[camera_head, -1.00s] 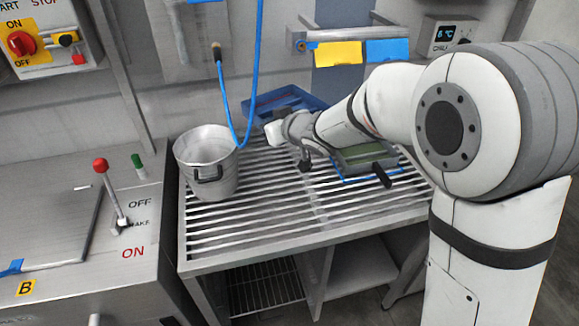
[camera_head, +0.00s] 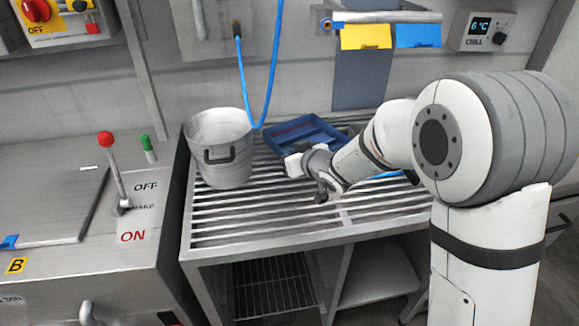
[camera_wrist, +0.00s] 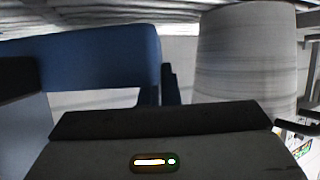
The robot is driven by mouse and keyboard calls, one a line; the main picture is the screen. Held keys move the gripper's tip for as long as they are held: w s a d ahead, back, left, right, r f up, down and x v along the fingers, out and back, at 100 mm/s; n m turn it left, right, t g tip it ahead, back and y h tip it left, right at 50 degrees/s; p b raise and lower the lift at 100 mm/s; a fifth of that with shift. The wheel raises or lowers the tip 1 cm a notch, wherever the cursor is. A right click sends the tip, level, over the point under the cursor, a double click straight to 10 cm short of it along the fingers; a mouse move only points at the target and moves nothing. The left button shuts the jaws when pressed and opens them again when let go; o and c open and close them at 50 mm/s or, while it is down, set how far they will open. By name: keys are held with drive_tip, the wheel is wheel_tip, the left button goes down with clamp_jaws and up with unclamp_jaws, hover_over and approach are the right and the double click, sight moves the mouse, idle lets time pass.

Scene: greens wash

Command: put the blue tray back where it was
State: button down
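The blue tray (camera_head: 285,127) is at the back of the slatted rack (camera_head: 230,228), just right of the metal bucket (camera_head: 219,150). My gripper (camera_head: 300,165) is at the tray's front side, and the tray's near wall is partly behind it. In the wrist view the tray's blue wall (camera_wrist: 105,55) fills the upper left, close against a dark finger. My gripper appears shut on this wall, though the fingertips are mostly hidden. I cannot tell whether the tray touches the slats.
The bucket stands on the rack's left, also in the wrist view (camera_wrist: 245,60). A blue hose (camera_head: 262,100) hangs beside it. Another blue-edged thing (camera_head: 388,174) is mostly hidden behind my arm. The front slats are clear. A machine with a red-knobbed lever (camera_head: 106,140) stands at left.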

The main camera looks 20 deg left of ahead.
drive_tip(key=shift+f+b, duration=0.35)
drive_tip(key=shift+f, duration=1.4)
drive_tip(key=shift+f, duration=0.15)
drive_tip(key=c, duration=2.1)
unclamp_jaws()
drive_tip(key=shift+f, duration=0.1)
drive_tip(key=shift+c, duration=0.2)
drive_tip(key=o, duration=0.5)
drive_tip(key=shift+c, duration=0.2)
